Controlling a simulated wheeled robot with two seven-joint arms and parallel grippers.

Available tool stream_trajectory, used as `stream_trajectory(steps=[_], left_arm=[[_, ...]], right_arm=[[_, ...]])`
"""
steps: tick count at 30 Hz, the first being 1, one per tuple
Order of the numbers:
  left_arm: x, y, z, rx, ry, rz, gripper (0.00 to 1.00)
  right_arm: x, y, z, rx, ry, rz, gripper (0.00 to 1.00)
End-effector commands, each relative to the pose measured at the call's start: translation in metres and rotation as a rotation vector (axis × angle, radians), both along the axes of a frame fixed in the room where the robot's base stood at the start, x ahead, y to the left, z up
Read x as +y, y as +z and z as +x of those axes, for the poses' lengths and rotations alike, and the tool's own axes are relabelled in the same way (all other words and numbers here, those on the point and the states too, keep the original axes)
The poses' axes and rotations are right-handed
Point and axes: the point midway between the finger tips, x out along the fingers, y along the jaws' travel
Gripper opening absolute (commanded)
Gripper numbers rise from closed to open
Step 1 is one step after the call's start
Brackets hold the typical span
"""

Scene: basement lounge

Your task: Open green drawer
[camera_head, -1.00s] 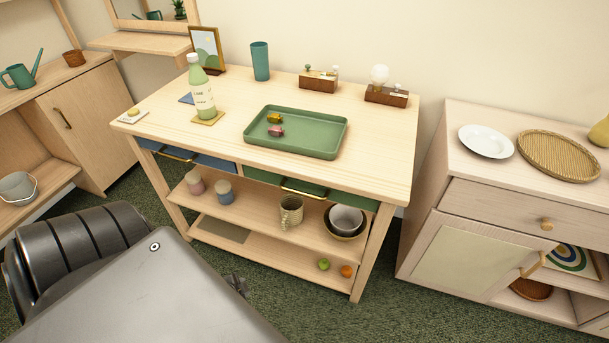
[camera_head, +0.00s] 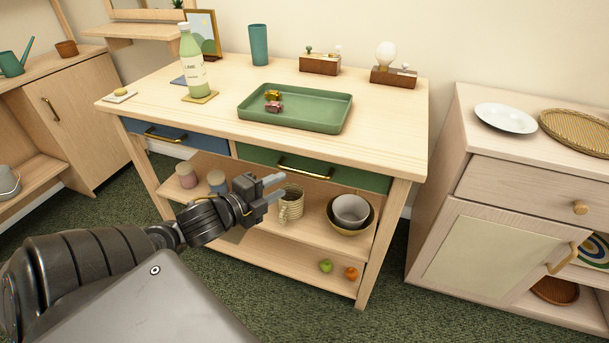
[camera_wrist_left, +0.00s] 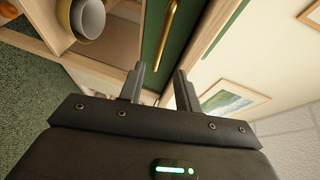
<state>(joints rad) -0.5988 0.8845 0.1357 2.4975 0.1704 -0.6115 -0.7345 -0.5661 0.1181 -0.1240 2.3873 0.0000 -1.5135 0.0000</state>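The green drawer (camera_head: 345,178) is under the right part of the wooden table's top. It looks shut, its front in line with the table frame. Its brass handle (camera_head: 305,168) runs across the front. In the wrist view the green drawer front (camera_wrist_left: 153,35) and its handle (camera_wrist_left: 172,22) appear upright, beyond my fingers. My left gripper (camera_head: 275,187) is open and empty, in front of the table, a little below and left of the handle in the head view. In the wrist view the two fingertips (camera_wrist_left: 160,78) are apart, with nothing between them. My right gripper is not in view.
A blue drawer (camera_head: 180,137) is left of the green one. The tabletop holds a green tray (camera_head: 330,128) with two small toys, and a bottle (camera_head: 197,75). The shelf below holds a woven mug (camera_head: 291,204) and bowls (camera_head: 349,212). A cabinet (camera_head: 480,240) stands at right.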

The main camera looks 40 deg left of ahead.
Motion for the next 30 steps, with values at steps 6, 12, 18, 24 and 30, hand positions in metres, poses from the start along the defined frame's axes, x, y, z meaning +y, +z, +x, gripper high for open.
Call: stream_trajectory(steps=[6,12,18,24,30], left_arm=[[-0.001,-0.005,0.029,-0.005,0.001,0.001,0.34],[-0.003,-0.011,0.061,-0.004,0.004,-0.002,0.34],[-0.004,-0.016,0.086,-0.002,0.004,-0.002,0.34],[-0.005,-0.019,0.099,0.0,0.002,-0.002,0.34],[-0.006,-0.02,0.101,0.001,0.002,-0.002,0.34]], right_arm=[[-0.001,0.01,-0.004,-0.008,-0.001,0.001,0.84],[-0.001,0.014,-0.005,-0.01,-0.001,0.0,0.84],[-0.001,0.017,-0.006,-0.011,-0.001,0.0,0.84],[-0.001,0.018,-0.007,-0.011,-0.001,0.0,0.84],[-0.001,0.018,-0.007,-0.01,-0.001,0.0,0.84]])
